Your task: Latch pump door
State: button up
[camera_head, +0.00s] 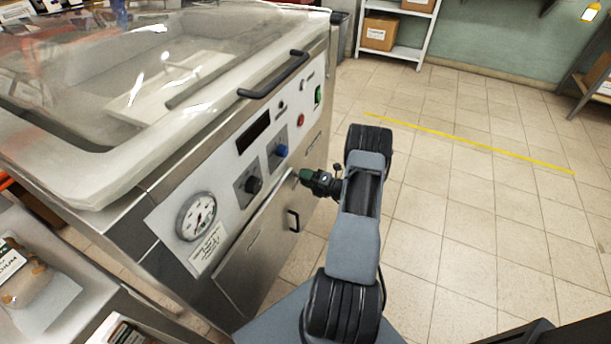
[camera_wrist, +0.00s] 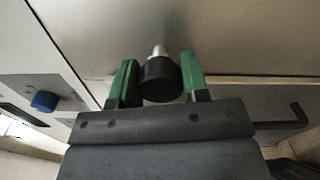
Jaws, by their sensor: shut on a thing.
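The pump door (camera_head: 250,255) is a flat metal panel low on the front of the steel machine, with a black pull handle (camera_head: 293,221). It looks about flush with the front; I cannot tell whether a small gap is left. My gripper (camera_head: 318,181) is at the door's upper right corner. In the wrist view its green fingers (camera_wrist: 160,78) are closed on either side of a round black latch knob (camera_wrist: 160,80) on a short silver stem. The knob sits close to the door seam. In the head view the gripper hides the knob.
Above the door is a control panel with a gauge (camera_head: 196,216), a black knob (camera_head: 254,184) and a blue knob (camera_head: 281,150), which also shows in the wrist view (camera_wrist: 44,101). The clear lid (camera_head: 150,90) has a black handle (camera_head: 274,75). Tiled floor at right is clear.

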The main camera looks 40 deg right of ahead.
jog(key=shift+a+m+p, duration=0.1)
jog(key=shift+m+p, duration=0.25)
jog(key=shift+m, duration=0.65)
jog(key=o, duration=0.9)
jog(key=v, duration=1.4)
jog(key=shift+f+p, duration=0.1)
jog(key=shift+p, duration=0.25)
jog(key=shift+w, duration=0.1)
